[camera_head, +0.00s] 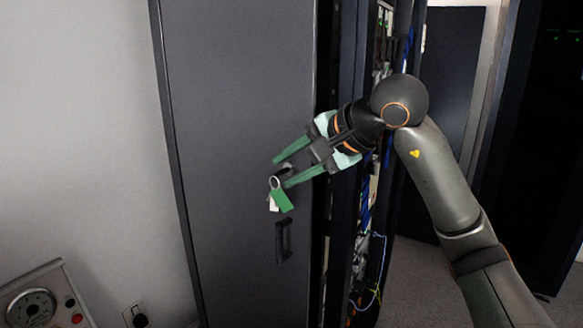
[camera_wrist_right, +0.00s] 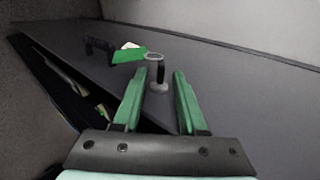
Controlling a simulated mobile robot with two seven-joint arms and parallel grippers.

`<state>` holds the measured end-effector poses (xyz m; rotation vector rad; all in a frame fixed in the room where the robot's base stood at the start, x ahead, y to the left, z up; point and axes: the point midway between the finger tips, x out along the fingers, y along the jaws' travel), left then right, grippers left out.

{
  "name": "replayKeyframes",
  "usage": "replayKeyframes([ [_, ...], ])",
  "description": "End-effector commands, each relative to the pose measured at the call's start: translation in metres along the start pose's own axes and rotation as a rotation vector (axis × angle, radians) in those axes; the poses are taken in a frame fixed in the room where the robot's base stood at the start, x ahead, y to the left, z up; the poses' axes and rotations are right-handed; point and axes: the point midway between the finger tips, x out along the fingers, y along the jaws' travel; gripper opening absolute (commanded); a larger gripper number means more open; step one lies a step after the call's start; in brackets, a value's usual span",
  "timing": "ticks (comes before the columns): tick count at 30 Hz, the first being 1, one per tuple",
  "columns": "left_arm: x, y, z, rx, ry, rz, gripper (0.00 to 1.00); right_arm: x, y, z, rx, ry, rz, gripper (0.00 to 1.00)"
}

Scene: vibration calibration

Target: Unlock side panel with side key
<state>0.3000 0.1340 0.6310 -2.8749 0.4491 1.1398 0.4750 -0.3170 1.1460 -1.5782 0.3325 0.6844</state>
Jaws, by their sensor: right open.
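The side panel (camera_head: 235,110) is a tall dark grey sheet; it also fills much of the right wrist view (camera_wrist_right: 230,75). The side key (camera_head: 275,183) is at the panel's lock, with a ring, a green tag (camera_head: 283,200) and a white tag. In the right wrist view the key's ring (camera_wrist_right: 155,57) shows at the lock, with the green tag (camera_wrist_right: 130,56) to the left. My right gripper (camera_head: 281,172) is open, its green fingers pointing at the key from either side. Whether they touch it, I cannot tell. My left gripper is not in view.
A black handle (camera_head: 283,242) sits on the panel below the key. To the right of the panel is the rack's open side with blue cables (camera_head: 366,200). A grey box with a round dial (camera_head: 33,304) and a wall socket (camera_head: 133,315) are at the lower left.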

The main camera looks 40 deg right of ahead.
Motion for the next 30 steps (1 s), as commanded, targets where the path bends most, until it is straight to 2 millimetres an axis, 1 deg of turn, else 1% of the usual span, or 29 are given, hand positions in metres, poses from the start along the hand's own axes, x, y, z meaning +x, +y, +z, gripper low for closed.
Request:
replayKeyframes([
  [6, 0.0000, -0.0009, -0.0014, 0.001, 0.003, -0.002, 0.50, 0.0003, -0.0001, -0.0001, 0.000, 0.000, 0.000, 0.41],
  [17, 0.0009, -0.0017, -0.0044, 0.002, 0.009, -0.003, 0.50, -0.0001, -0.0001, -0.0002, 0.001, 0.000, 0.000, 0.01],
  [30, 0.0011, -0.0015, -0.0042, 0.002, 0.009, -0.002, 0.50, -0.0001, 0.0001, -0.0002, 0.001, 0.001, 0.000, 0.00],
])
